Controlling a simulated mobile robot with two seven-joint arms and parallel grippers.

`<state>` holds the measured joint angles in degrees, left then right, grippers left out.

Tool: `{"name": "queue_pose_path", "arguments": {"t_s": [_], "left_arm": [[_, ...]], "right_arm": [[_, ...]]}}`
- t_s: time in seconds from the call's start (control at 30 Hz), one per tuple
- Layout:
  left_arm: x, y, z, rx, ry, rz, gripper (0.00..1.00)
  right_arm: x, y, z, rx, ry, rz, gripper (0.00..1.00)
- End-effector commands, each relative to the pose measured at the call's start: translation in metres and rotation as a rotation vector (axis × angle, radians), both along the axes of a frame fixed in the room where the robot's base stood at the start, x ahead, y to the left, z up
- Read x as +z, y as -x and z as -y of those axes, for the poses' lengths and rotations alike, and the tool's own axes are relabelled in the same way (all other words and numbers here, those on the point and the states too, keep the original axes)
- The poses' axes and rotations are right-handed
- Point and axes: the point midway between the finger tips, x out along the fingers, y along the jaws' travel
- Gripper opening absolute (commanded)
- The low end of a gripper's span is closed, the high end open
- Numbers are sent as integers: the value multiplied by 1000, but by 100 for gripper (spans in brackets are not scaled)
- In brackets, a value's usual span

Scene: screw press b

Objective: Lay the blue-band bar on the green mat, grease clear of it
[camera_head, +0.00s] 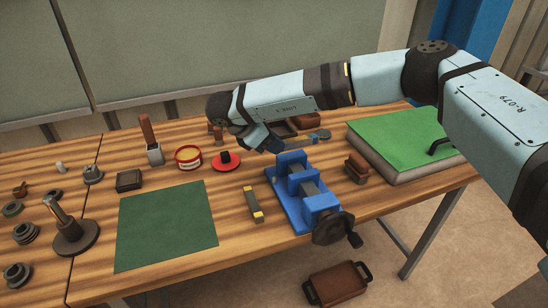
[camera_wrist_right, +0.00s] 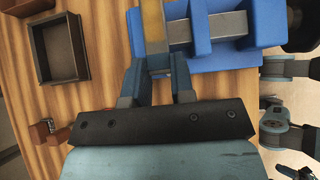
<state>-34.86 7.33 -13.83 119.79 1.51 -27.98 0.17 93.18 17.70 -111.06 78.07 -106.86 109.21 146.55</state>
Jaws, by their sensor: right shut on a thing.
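My right gripper (camera_head: 278,143) is shut on a bar above the table, just behind the blue press. In the right wrist view the gripper (camera_wrist_right: 159,75) grips one end of the bar (camera_wrist_right: 153,25), which looks yellowish-tan and grey; the fingers hide part of it, and I cannot make out a blue band. The dark green mat (camera_head: 165,226) lies flat and bare at the front left of the table. An open red tin (camera_head: 188,157), possibly the grease, stands behind the mat, apart from it. My left gripper is not in view.
The blue press (camera_head: 291,189) with its crank stands right of the mat; it also shows in the right wrist view (camera_wrist_right: 225,54). A yellow-ended bar (camera_head: 253,203) lies between them. A red lid (camera_head: 226,162), a brush (camera_head: 151,145) and a bright-green-topped block (camera_head: 400,135) stand around.

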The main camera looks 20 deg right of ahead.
Motion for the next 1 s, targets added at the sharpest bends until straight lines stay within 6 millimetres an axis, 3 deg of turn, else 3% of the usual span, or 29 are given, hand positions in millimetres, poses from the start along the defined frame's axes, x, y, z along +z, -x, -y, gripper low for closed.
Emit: {"name": "queue_pose_path", "arguments": {"t_s": [0.1,0.3,0.53,0.67,0.77,0.87,1.0], "left_arm": [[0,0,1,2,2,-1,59],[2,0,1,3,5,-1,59],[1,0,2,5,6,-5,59],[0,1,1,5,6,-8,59],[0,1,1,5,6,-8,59],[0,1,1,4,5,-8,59],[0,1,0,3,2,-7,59]], "right_arm": [[39,-1,0,-1,-1,6,0],[92,-1,0,1,1,6,0],[126,0,0,0,2,4,0],[132,0,0,4,1,1,0],[126,3,1,42,-1,-2,0],[107,11,4,148,-2,-5,0],[74,32,9,417,-6,-6,0]]}}
